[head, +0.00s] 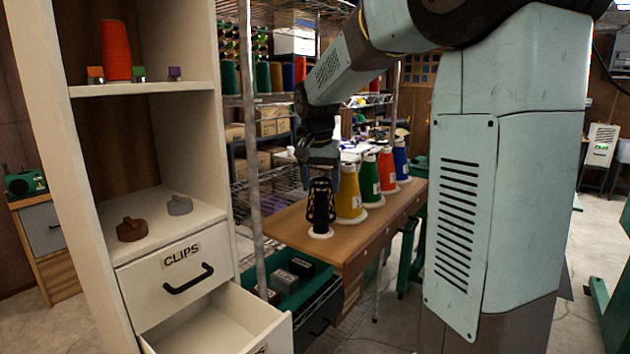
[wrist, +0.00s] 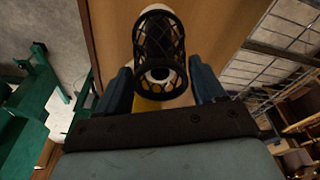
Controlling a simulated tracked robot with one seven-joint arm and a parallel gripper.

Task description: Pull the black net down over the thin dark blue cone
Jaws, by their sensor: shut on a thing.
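The thin dark blue cone (head: 320,216) stands upright on its pale round base at the near left end of the wooden table. The black net (head: 320,188) is around the cone's upper part, with the lower part near the base less clearly covered. In the wrist view the open-mesh net (wrist: 158,45) sits between my two fingers, and a pale ring shows through its mesh. My gripper (head: 319,170) is directly above the cone, pointing down, shut on the net. It also shows in the wrist view (wrist: 161,76). The exact finger contact is hard to see.
A yellow cone (head: 350,194) stands close to the right of the blue one, then green (head: 369,180), red (head: 387,173) and thicker blue (head: 401,160) cones. A cream shelf with an open drawer (head: 222,322) stands at left. A metal rack post (head: 250,140) stands near the table.

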